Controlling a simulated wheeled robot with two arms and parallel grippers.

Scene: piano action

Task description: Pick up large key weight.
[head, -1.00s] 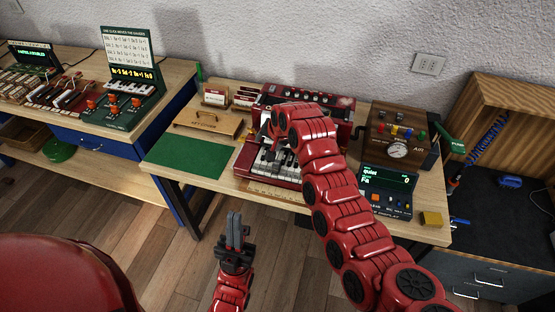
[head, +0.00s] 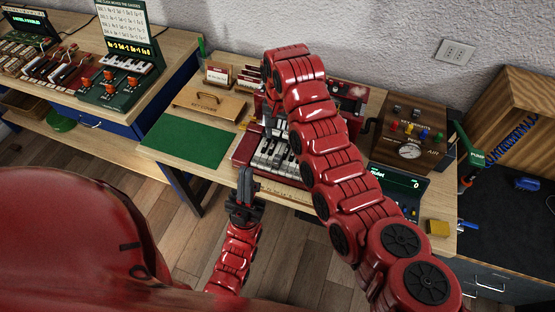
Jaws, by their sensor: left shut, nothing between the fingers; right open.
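I cannot make out a thing that is surely the large key weight. A small brass-coloured item (head: 243,124) lies left of the red piano action (head: 241,150), too small to tell. My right arm reaches over the workbench, and its gripper (head: 272,125) points down above the back of the white and black keys (head: 272,155). Its fingers are partly hidden by the arm; it looks open, and I see nothing held. My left gripper (head: 245,182) is shut and empty, upright in front of the bench's front edge.
A green mat (head: 188,138) and a wooden key cover (head: 208,102) lie left of the action. A wooden air box with a gauge (head: 410,150), a display unit (head: 398,183) and a yellow block (head: 438,228) stand on the right. The green mat is clear.

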